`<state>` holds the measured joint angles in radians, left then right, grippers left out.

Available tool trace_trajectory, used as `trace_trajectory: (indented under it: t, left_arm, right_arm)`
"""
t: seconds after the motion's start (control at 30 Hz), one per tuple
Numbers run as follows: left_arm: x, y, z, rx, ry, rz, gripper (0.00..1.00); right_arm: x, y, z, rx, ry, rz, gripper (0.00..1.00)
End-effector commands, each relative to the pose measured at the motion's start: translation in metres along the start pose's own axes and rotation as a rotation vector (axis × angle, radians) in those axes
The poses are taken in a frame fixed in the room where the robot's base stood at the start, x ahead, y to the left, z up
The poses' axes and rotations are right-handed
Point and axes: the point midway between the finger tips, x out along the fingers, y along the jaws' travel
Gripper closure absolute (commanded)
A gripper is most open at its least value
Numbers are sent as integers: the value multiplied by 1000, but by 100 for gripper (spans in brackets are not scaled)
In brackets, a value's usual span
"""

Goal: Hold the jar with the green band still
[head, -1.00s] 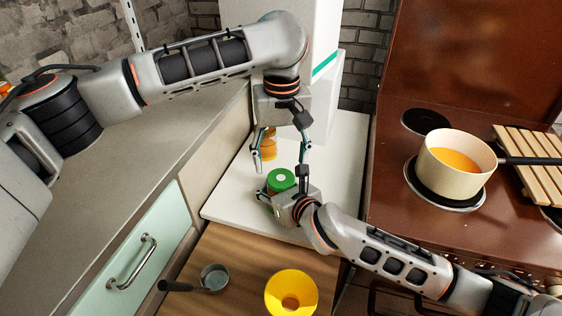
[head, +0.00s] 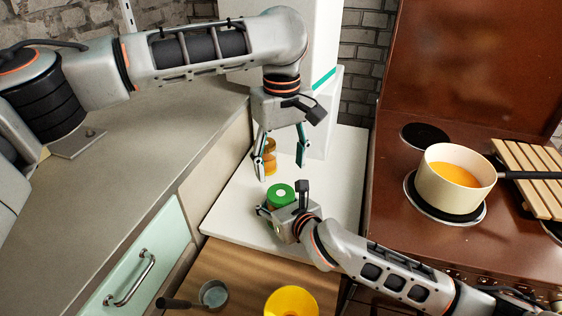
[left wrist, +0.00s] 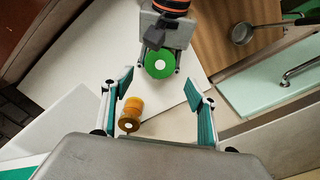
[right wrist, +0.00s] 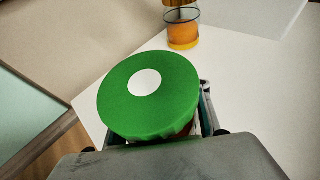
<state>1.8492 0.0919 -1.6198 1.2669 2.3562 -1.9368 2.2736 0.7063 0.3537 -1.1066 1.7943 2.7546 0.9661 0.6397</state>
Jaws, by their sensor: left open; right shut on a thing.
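The jar with the green lid (head: 281,194) stands on the white counter; the lid has a white dot and hides most of the jar's body. It also shows in the left wrist view (left wrist: 160,64) and fills the middle of the right wrist view (right wrist: 150,95). My right gripper (head: 283,208) is shut around this jar from the near side. My left gripper (head: 280,167) is open and empty, pointing down above and behind the green-lidded jar, apart from it. An amber jar (head: 270,158) stands behind, partly hidden by a left finger; it also shows in the right wrist view (right wrist: 183,30).
A cream pot (head: 455,190) of orange liquid sits on the brown stove at the right, beside a slatted wooden board (head: 535,172). A small pan (head: 213,293) and a yellow funnel (head: 291,301) lie on the lower wooden surface. The white counter (head: 235,200) is bare at left.

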Motion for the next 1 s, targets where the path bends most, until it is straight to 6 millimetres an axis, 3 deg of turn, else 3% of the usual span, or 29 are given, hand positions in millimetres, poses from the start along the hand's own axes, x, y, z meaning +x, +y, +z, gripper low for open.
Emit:
trace_trajectory:
  t: [0.5,0.97,1.0]
  left_arm:
    - [66,0,0,2,-2,-1,42]
    - [78,0,0,1,0,0,42]
    - [78,0,0,1,0,0,47]
  right_arm:
    - [0,0,2,-1,-4,1,100]
    - [0,0,2,-1,-4,0,100]
    - [0,0,2,-1,-4,1,100]
